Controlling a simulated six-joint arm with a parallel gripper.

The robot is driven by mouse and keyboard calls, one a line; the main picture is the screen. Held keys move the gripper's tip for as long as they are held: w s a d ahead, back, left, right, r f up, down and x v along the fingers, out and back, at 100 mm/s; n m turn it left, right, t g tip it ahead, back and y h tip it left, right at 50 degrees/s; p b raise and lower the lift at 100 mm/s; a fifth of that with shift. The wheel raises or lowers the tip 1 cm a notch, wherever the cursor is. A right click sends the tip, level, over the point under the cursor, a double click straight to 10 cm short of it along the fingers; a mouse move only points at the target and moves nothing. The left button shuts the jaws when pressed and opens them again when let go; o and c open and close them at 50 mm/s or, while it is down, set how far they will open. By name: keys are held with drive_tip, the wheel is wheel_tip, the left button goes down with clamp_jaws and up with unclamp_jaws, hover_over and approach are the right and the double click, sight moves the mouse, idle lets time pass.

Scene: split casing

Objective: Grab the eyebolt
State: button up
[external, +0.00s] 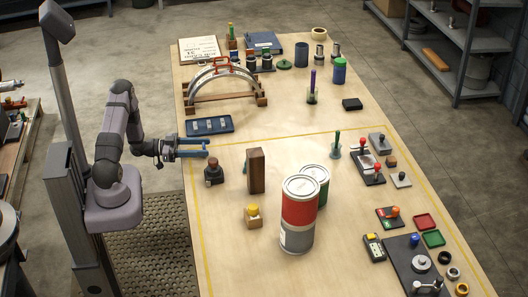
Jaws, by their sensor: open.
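My gripper (207,148) is open and empty, with its blue fingers pointing right over the left edge of the table. A small dark stand with a brown rounded top (214,172) is just below and to the right of it. I cannot pick out an eyebolt for certain; the parts are too small in this view. An arched grey casing half (222,74) rests on a wooden cradle at the back left, with a red piece (222,62) on its top.
Several small fixtures line the right edge.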

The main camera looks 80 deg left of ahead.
drive_tip(key=shift+w+d+f+p, duration=0.1)
drive_tip(key=shift+w+d+p, duration=0.2)
drive_tip(key=shift+w, duration=0.5)
drive_tip(key=shift+w+d+f+p, duration=0.1)
drive_tip(key=shift+w+p, duration=0.35)
drive_tip(key=shift+w, duration=0.4)
drive_tip(key=shift+w+d+p, duration=0.15)
drive_tip(key=shift+w+p, duration=0.2)
drive_tip(key=shift+w, duration=0.45)
drive_tip(key=c, duration=1)
